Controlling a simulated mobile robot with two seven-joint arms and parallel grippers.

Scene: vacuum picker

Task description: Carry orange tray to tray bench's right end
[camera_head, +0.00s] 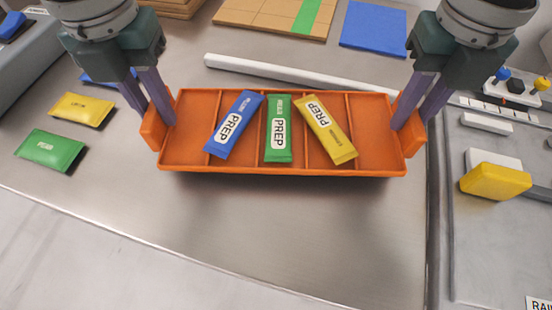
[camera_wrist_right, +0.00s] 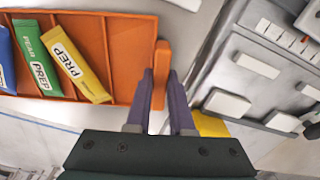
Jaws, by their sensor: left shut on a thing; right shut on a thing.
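The orange tray (camera_head: 190,165) is held level between my two grippers, with a shadow beneath it on the metal bench. It carries a blue packet (camera_head: 234,124), a green packet (camera_head: 278,128) and a yellow packet (camera_head: 325,129), each marked PREP. My left gripper (camera_head: 160,118) is shut on the tray's left end handle. My right gripper (camera_head: 408,122) is shut on the right end handle. In the right wrist view, the orange handle (camera_wrist_right: 161,75) stands between the fingers of my right gripper (camera_wrist_right: 161,95).
Loose yellow (camera_head: 82,109) and green (camera_head: 50,150) packets lie on the bench at left. A pale bar (camera_head: 290,75) runs behind the tray. A blue mat (camera_head: 373,27) lies at the back. A grey fixture with a yellow block (camera_head: 495,181) stands at right. The bench front is clear.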

